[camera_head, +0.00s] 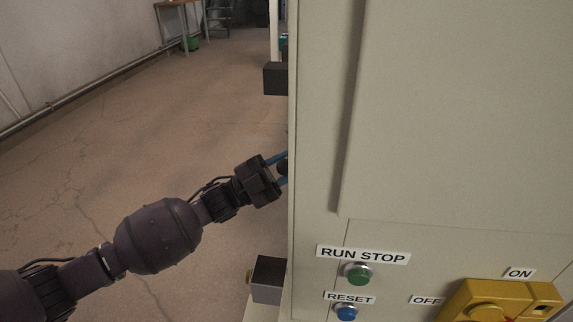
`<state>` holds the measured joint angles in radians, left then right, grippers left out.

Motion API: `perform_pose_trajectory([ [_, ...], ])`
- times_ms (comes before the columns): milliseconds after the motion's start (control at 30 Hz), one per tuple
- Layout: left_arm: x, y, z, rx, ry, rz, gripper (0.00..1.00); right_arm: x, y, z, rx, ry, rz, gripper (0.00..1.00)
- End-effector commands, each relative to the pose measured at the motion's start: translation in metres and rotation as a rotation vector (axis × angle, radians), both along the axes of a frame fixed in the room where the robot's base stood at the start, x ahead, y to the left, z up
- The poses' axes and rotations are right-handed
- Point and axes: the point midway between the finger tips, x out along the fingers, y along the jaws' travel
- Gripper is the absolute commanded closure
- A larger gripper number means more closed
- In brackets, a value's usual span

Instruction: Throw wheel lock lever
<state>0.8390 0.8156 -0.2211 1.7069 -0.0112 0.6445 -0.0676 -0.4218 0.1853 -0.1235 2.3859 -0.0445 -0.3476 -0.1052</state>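My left arm comes in from the lower left. Its gripper (282,169) is at the left edge of the tall beige cabinet (450,110). The two blue fingers stand apart, and their tips are partly hidden by the cabinet's edge. A small dark part (283,168) shows between the fingers; I cannot tell whether it is the wheel lock lever or whether the fingers touch it. No lever or wheel can be clearly made out. My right gripper is not in view.
The cabinet front carries a green RUN STOP button (358,273), a blue RESET button (346,312) and a yellow ON/OFF switch (500,300). Dark blocks (275,79) and (269,279) jut from its left side. The floor at left is open; a table (180,5) stands far back.

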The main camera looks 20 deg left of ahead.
Motion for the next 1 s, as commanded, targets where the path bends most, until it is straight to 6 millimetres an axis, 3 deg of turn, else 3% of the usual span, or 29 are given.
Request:
perform_pose_trajectory([
  [133,-0.001,-0.001,-0.002,0.001,0.002,-0.003,1.00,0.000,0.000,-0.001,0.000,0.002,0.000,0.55],
  [167,-0.001,-0.001,-0.002,0.001,0.002,-0.003,0.63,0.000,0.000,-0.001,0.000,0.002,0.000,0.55],
  [200,-0.001,-0.001,-0.003,0.001,0.002,-0.004,0.58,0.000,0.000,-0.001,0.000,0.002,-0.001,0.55],
  [567,-0.003,0.003,-0.003,0.001,0.003,-0.001,0.58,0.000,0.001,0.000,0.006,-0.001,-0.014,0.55],
  [1000,-0.038,0.054,-0.037,0.001,0.003,0.000,0.58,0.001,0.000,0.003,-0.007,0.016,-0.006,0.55],
])
